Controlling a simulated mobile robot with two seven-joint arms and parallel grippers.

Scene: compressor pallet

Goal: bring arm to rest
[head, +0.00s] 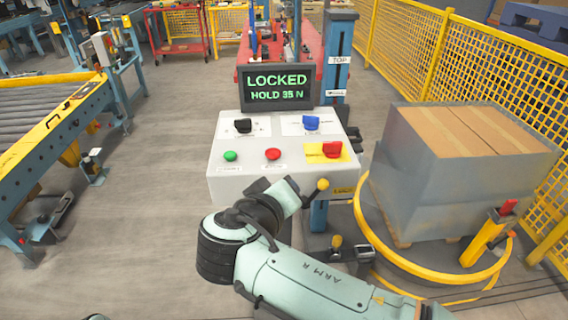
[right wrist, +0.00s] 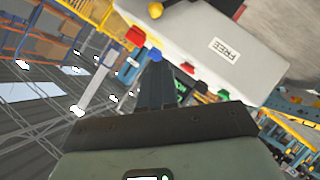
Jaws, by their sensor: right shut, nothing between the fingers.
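My right arm enters the head view from the lower right and bends in front of the control box (head: 225,183). Its gripper end (head: 258,187) is at the box's lower front edge; I cannot tell whether it touches. In the right wrist view, the gripper's dark fingers (right wrist: 155,85) are together and empty, with the box (right wrist: 215,35) beyond them. My left gripper is out of view.
A screen (head: 277,88) reads "LOCKED HOLD 35 N". The box carries black, blue and red knobs, green and red buttons. A yellow ball lever (head: 323,184) sits close to my wrist. A wrapped carton pallet (head: 440,190) stands right, a roller conveyor (head: 50,115) left.

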